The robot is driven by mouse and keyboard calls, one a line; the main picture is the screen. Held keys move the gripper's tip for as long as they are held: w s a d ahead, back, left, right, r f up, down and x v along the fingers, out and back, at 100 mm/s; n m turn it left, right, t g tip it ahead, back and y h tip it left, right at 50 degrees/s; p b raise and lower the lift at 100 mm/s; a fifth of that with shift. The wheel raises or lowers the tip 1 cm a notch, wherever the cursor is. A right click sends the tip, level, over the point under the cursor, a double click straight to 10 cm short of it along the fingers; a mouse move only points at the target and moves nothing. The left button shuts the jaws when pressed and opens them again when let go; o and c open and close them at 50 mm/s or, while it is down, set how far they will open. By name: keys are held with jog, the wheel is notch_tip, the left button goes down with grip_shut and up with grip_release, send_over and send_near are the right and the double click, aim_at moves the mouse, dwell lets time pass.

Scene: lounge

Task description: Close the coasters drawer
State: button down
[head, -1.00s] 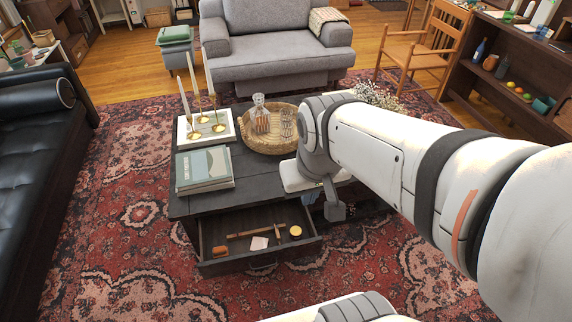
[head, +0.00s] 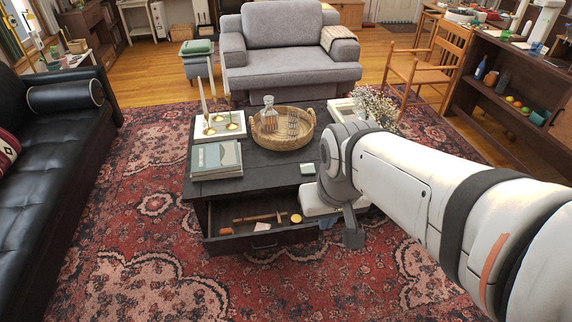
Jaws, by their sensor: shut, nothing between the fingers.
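The dark wooden coffee table (head: 262,172) has a drawer (head: 290,235) pulled open at its front, with a small handle on its front panel. Inside lie a wooden stick-like item, a pale card (head: 262,226), a round yellow item (head: 296,218) and a small orange item (head: 226,231). My gripper (head: 318,203) is at the right end of the open drawer, near the table's front edge. Its fingers are mostly hidden by my wrist, and nothing shows held. Whether it touches the drawer cannot be told.
A black sofa (head: 50,135) is left, a grey armchair (head: 290,60) behind. Rug lies clear in front.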

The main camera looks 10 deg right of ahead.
aim_at(304, 228)
jog(key=w+d+f+m+t+b, duration=0.2)
jog(key=w+f+m+t+b, duration=0.15)
jog(key=w+f, duration=0.7)
jog(key=w+d+f+m+t+b, duration=0.25)
jog(key=w+f+b, duration=0.25)
jog(key=w+f, duration=0.6)
jog(key=w+d+f+m+t+b, duration=0.25)
jog(key=w+f+b, duration=0.25)
jog(key=w+f, duration=0.55)
notch_tip(304, 228, down, 16)
jog(key=d+m+t+b, duration=0.1)
jog(key=m+t+b, duration=0.2)
jog(key=m+b, duration=0.15)
jog(key=s+f+m+t+b, duration=0.45)
jog(key=s+f, duration=0.35)
jog(key=f, duration=0.6)
jog(key=shift+m+g, duration=0.25)
jog(key=shift+g, duration=0.05)
jog(key=w+b, duration=0.1)
jog(key=w, duration=0.3)
jog(key=w+b, duration=0.1)
jog(key=w, duration=0.4)
jog(key=w+b, duration=0.2)
jog(key=w, duration=0.2)
jog(key=shift+w+d+f, duration=0.1)
jog(key=shift+w+d, duration=0.2)
